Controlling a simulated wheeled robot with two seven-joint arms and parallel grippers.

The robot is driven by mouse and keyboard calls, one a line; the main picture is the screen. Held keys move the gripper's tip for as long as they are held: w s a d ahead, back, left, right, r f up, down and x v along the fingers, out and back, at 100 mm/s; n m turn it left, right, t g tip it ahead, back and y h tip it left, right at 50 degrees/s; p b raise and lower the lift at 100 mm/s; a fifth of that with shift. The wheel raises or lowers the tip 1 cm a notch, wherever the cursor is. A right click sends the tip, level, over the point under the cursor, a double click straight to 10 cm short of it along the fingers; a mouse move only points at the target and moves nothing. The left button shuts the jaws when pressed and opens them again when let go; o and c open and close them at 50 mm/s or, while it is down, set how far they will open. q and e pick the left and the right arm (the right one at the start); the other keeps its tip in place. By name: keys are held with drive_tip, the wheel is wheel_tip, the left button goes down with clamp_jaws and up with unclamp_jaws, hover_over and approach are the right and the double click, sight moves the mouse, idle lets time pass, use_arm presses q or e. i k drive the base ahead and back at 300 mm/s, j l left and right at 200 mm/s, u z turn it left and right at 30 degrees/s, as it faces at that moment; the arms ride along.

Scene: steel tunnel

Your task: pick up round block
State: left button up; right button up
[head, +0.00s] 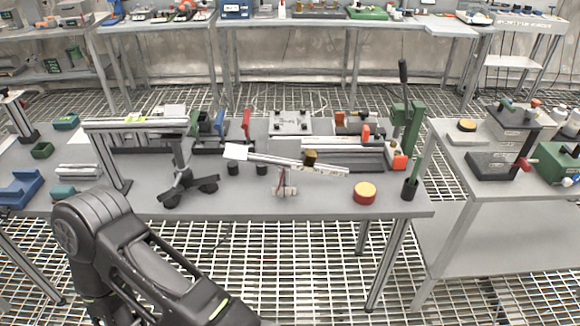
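A round block (364,192) with a yellow top and a red-orange side lies flat near the front edge of the middle grey table (330,205), right of centre. Nothing touches it. A second round yellow-topped piece (466,125) sits on the right-hand table. My black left arm comes in at the lower left and runs out of the bottom edge, well left of and nearer than the round block. Its gripper is out of the picture. My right arm and gripper are not in view.
A black-footed stand (188,183) is farther left. Grated floor (300,260) lies in front.

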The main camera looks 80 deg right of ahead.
sight(261, 169)
drive_tip(key=z, duration=2.3)
